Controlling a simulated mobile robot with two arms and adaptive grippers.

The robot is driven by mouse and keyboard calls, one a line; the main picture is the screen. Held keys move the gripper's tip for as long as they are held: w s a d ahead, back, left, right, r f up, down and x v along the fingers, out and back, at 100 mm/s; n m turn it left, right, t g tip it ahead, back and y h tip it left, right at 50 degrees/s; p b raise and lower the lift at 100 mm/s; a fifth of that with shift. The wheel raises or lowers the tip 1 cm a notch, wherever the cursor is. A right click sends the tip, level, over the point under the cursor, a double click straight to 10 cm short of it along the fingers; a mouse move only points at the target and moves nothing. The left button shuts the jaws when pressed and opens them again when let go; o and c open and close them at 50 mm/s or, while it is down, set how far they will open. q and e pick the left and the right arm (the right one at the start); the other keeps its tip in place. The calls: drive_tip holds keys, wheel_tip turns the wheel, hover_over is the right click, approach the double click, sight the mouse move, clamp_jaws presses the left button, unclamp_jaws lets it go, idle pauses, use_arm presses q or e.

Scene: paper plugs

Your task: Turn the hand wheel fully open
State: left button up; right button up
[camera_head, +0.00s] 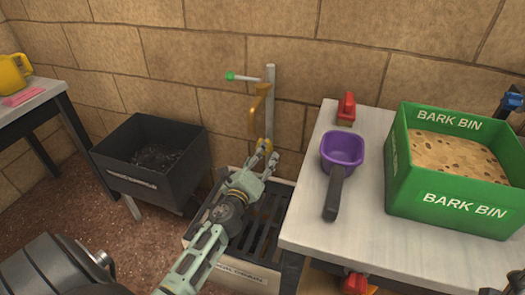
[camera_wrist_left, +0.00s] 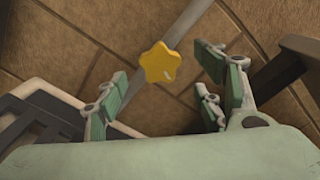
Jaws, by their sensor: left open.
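The hand wheel is a yellow, star-shaped knob (camera_wrist_left: 159,62) on a grey pipe in the left wrist view. In the head view its yellow edge (camera_head: 261,143) shows low on the upright pipe (camera_head: 270,90), partly hidden by my fingers. My left gripper (camera_head: 266,154) is open and reaches up to the wheel from below. In the left wrist view its green-padded fingers (camera_wrist_left: 160,95) stand apart on both sides, with the wheel between and beyond them. I see no clear contact. My right gripper is not in view.
A brass-coloured spout (camera_head: 255,108) and a green-tipped lever (camera_head: 242,78) sit above the wheel. A slatted grate (camera_head: 265,215) lies below. A dark metal bin (camera_head: 150,185) stands left. The right table (camera_head: 400,245) holds a purple scoop (camera_head: 342,150) and green bark bin (camera_head: 440,200).

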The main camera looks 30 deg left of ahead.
use_arm(q)
drive_tip(key=shift+m, duration=0.4)
drive_tip(key=shift+b+x, duration=0.3)
drive_tip(key=shift+x, duration=1.7)
drive_tip(key=shift+c, duration=0.5)
drive_tip(key=shift+d, duration=0.1)
drive_tip(key=c, duration=1.2)
drive_tip(key=shift+o, duration=0.2)
